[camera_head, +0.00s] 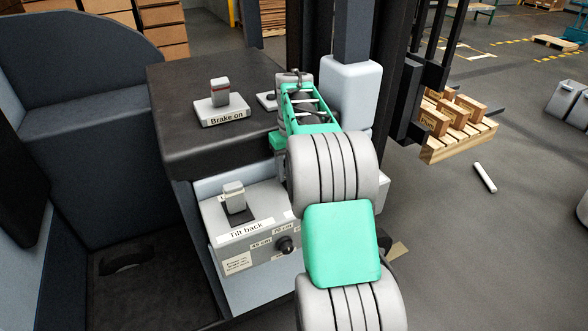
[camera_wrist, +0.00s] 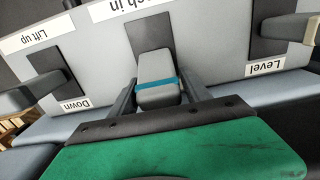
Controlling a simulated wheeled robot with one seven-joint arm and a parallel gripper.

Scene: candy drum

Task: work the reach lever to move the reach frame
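The reach lever (camera_wrist: 157,94) is a grey handle with a teal band, in the middle of the wrist view. It stands in a dark slot under a partly cut-off label ending in "ch in" (camera_wrist: 125,9), seen upside down. The two fingers of my gripper (camera_wrist: 160,92) are on either side of the lever, close to it; I cannot tell whether they press on it. In the head view my green and grey arm reaches over the console and hides this lever and the fingertips. The reach frame cannot be made out for certain.
Beside the reach lever are a lever (camera_wrist: 22,97) between "Lift up" and "Down" and another by "Level" (camera_wrist: 264,67). A "Brake on" switch (camera_head: 220,92) and a "Tilt back" switch (camera_head: 234,197) are on the console. A loaded pallet (camera_head: 458,142) stands at right.

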